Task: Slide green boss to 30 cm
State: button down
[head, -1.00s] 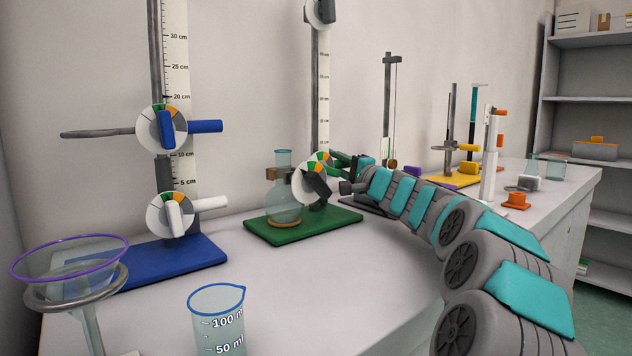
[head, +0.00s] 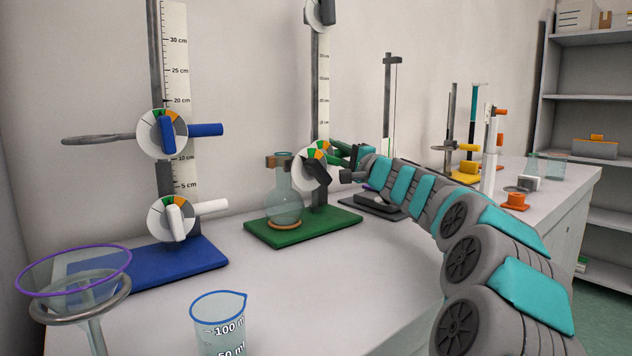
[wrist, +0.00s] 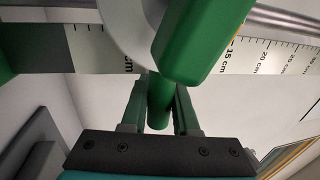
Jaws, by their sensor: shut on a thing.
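The green boss (head: 307,167) is a white disc with a coloured arc and a dark lever, on the rod of the stand with the green base (head: 345,217). A scale (head: 324,95) runs up beside the rod. My gripper (head: 347,165) is shut on the boss's green handle (wrist: 160,92), which runs between the two fingers in the wrist view (wrist: 158,110). The boss's green lever (wrist: 205,40) covers part of the scale (wrist: 265,57) there; a 15 cm mark shows beside it. A round flask (head: 284,203) is held by a clamp left of the boss.
A blue-based stand (head: 170,265) with two bosses is at left. A funnel in a ring (head: 75,275) and a beaker (head: 218,325) stand in front. A second disc (head: 321,12) sits high on the green stand's rod. Other stands (head: 390,110) are behind my arm.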

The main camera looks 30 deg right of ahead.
jog(key=shift+r, duration=0.25)
jog(key=shift+r, duration=1.4)
jog(key=shift+r, duration=1.45)
jog(key=shift+r, duration=1.65)
jog(key=shift+r, duration=1.45)
